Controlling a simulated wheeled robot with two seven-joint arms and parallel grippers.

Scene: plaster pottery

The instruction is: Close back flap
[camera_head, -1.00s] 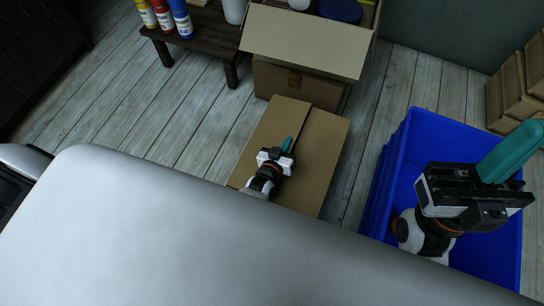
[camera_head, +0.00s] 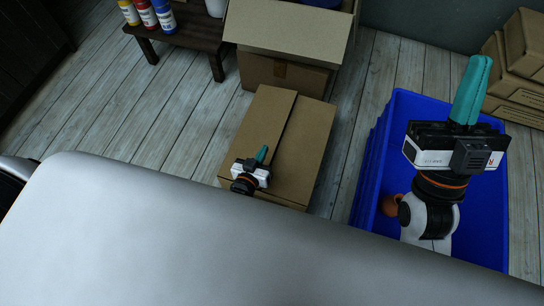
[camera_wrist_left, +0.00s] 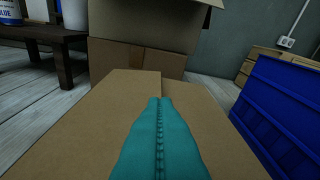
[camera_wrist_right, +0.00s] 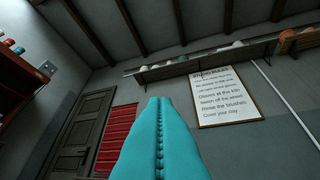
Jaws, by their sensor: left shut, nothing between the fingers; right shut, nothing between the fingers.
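A brown cardboard box (camera_head: 298,150) stands on the floor in front of me, with two top panels lying nearly flat; a seam runs between them. The left panel (camera_wrist_left: 65,125) overlaps the right panel (camera_wrist_left: 215,135) in the left wrist view. I cannot tell which flap is the back one. My left gripper (camera_head: 263,153) is shut and empty above the near part of the box top; its teal fingers (camera_wrist_left: 159,102) point toward the far end. My right gripper (camera_head: 477,66) is shut and empty, raised above the blue crate. Its fingers (camera_wrist_right: 158,102) point up toward the far wall.
A second, open cardboard box (camera_head: 270,72) with a spread flap stands just behind. A blue crate (camera_head: 364,190) holding an orange-brown pot (camera_head: 390,205) is on the right. A low wooden table (camera_head: 200,40) with paint bottles is back left. Stacked boxes (camera_head: 515,70) stand far right.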

